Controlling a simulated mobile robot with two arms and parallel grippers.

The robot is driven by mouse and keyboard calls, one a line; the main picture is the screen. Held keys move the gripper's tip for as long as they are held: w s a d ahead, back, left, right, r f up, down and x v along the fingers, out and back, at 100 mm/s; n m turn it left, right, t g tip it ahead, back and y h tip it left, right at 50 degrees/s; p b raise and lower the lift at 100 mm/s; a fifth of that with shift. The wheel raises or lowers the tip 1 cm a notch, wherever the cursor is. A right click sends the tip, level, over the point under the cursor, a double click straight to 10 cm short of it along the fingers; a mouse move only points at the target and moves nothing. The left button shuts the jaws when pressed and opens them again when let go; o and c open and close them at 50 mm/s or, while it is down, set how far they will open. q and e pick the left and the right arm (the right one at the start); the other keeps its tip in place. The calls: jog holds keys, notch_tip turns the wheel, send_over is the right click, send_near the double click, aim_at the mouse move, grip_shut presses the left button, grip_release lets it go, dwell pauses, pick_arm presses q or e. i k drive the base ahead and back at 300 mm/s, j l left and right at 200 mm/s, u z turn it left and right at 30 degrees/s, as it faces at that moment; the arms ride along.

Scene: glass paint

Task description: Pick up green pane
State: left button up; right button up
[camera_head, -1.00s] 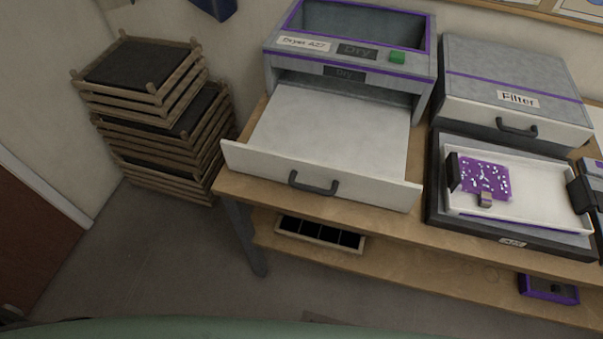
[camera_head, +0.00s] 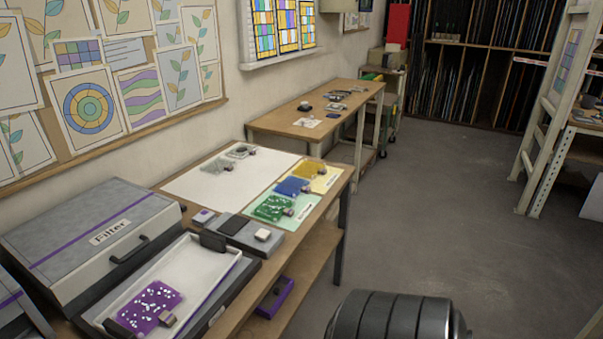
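The green pane (camera_head: 271,207) lies on a pale green sheet (camera_head: 293,220) near the right end of the workbench. It has white spots and a small grey clip-like piece at its right side. A blue pane (camera_head: 291,186) and a yellow pane (camera_head: 309,169) lie behind it on sheets of their own colours. A purple pane (camera_head: 150,306) with white spots sits in the white tray (camera_head: 207,271) at the front left. Neither of my grippers is in view.
A grey filter box (camera_head: 95,240) stands at the left of the bench. A small dark device (camera_head: 243,230) sits between tray and green pane. A black ribbed cylindrical object (camera_head: 392,318) is at the bottom. The floor (camera_head: 430,220) to the right is clear.

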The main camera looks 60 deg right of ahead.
aim_at(273, 207)
jog(key=z, duration=1.9)
jog(key=l, duration=0.15)
jog(key=i+u, duration=0.05)
